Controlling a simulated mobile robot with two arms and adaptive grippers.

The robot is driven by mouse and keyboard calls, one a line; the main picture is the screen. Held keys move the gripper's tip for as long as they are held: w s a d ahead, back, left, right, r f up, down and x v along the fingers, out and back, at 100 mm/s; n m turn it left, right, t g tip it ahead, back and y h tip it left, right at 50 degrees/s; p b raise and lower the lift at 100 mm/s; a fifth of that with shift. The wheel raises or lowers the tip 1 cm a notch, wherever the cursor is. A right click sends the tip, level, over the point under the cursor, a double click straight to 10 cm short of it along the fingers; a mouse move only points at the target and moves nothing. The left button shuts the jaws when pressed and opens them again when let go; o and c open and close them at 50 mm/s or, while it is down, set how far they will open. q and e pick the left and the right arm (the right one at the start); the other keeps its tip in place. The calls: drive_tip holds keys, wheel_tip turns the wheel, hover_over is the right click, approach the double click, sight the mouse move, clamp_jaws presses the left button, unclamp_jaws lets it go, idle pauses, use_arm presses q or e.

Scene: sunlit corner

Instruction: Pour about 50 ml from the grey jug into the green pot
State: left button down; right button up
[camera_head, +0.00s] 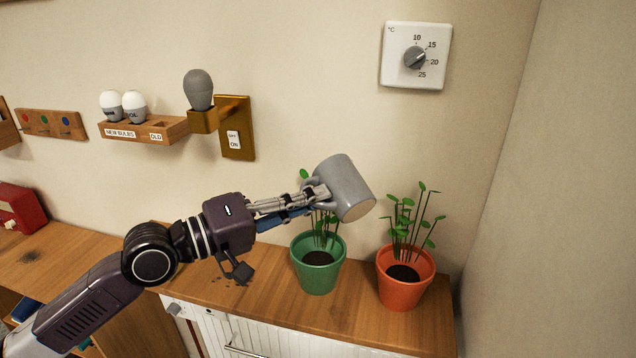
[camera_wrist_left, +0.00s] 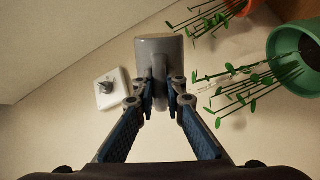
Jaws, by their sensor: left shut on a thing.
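The grey jug (camera_head: 342,182) is held in the air, strongly tilted, with one end towards the lower right. My left gripper (camera_head: 314,191) is shut on its handle, which also shows between the fingers in the left wrist view (camera_wrist_left: 159,75). The green pot (camera_head: 318,276) stands on the wooden top below, holding dark soil and a leafy plant. The jug is above and slightly right of this pot, apart from it, and hides part of the plant. The green pot also shows in the left wrist view (camera_wrist_left: 284,42). My right gripper is out of view.
An orange pot (camera_head: 405,291) with a plant stands just right of the green pot on the wooden top (camera_head: 230,291). A bulb holder (camera_head: 237,128), a bulb rack (camera_head: 145,133) and a thermostat (camera_head: 416,56) are on the wall. A red box (camera_head: 20,208) stands far left.

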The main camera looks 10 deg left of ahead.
use_arm(q)
drive_tip(key=shift+w+r+n+p, duration=0.1)
drive_tip(key=shift+r+n+p, duration=0.3)
drive_tip(key=shift+n+p, duration=0.2)
idle(0.7)
drive_tip(key=shift+w+a, duration=0.1)
drive_tip(key=shift+a, duration=0.05)
drive_tip(key=shift+f, duration=0.1)
drive_tip(key=f+m+b, duration=0.1)
drive_tip(key=b, duration=0.1)
drive_tip(key=f+m+b, duration=0.1)
drive_tip(key=b, duration=0.1)
drive_tip(key=shift+s+d+f+m, duration=0.1)
drive_tip(key=shift+s+d+m, duration=0.1)
drive_tip(key=shift+s+m, duration=0.15)
drive_tip(key=shift+w+m, duration=0.1)
drive_tip(key=shift+m, duration=0.25)
drive_tip(key=m+b, duration=0.1)
drive_tip(key=f+m+b, duration=0.1)
drive_tip(key=m+b, duration=0.1)
drive_tip(key=shift+d+f+m, duration=0.15)
drive_tip(key=shift+f+m, duration=0.05)
drive_tip(key=shift+m, duration=0.1)
